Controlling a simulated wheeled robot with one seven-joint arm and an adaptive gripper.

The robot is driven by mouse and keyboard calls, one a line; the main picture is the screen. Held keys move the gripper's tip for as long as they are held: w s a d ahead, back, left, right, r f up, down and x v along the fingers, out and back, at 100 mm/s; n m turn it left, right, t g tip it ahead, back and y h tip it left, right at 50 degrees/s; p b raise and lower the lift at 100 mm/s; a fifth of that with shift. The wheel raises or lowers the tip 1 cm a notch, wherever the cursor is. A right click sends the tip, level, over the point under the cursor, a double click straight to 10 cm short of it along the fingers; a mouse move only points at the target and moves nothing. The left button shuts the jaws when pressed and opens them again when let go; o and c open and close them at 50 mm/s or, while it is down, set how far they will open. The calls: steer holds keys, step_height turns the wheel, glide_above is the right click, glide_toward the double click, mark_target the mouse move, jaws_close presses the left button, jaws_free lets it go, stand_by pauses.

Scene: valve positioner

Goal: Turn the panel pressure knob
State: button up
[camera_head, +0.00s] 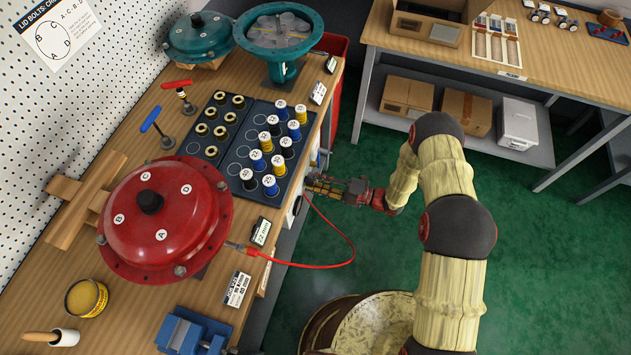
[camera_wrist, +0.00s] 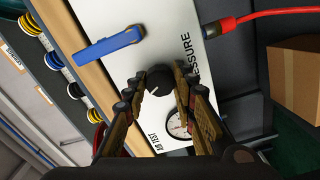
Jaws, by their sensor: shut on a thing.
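The black pressure knob (camera_wrist: 158,82) sits on a white panel (camera_wrist: 128,22) in the wrist view, with a white pointer line on its face. My gripper (camera_wrist: 160,84) has one finger on each side of the knob and is shut on it. In the head view my gripper (camera_head: 322,186) reaches the front side of the workbench. The knob is hidden there. A round pressure gauge (camera_wrist: 179,125) is on the panel beside the knob, partly covered by a finger. Its reading is too small to tell.
A blue lever handle (camera_wrist: 108,46) and a red hose (camera_wrist: 262,16) at its fitting are close to my fingers. The hose (camera_head: 330,265) loops from a red domed housing (camera_head: 165,215) on the bench. Spools (camera_head: 270,165) stand in a tray above. Green floor is free to the right.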

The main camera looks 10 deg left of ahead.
steer(key=o, duration=1.2)
steer(key=shift+c, duration=0.2)
steer(key=shift+d, duration=0.1)
steer(key=d, duration=1.2)
steer(key=shift+s, duration=0.45)
